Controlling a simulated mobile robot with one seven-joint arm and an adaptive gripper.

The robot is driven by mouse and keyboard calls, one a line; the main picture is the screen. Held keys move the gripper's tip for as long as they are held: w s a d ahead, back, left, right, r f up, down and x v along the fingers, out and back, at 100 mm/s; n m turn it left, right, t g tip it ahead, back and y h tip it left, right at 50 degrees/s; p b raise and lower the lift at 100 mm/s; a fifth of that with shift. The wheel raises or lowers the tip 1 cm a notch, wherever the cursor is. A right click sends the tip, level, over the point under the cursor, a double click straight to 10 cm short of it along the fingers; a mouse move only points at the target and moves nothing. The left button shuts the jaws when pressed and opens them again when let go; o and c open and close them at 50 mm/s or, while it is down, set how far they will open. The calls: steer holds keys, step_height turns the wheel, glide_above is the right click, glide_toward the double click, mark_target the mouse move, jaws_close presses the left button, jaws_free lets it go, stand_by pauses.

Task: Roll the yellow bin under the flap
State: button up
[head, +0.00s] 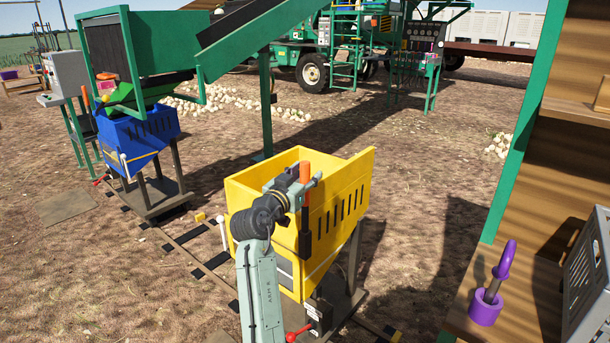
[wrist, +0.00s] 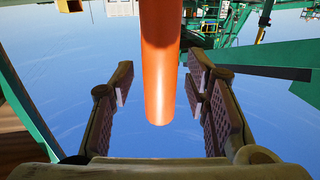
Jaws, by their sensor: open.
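The yellow bin (head: 338,208) stands upright on a wheeled cart on rails in the middle of the head view. An upright orange-topped handle (head: 305,172) is at its near side. My gripper (head: 303,186) is beside this handle, with my arm hiding part of the bin's near wall. In the wrist view, the orange handle (wrist: 160,60) lies between the fingers of my open gripper (wrist: 160,80), with gaps on both sides. A green-framed chute with a dark flap-like panel (head: 105,48) hangs at the upper left, above a blue bin (head: 138,138).
The blue bin's cart stands farther left along the same rails (head: 190,250). A green conveyor (head: 250,35) slopes overhead. Rail between the bins looks mostly clear.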

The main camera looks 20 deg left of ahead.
steer(key=shift+c, duration=0.5)
jaws_close()
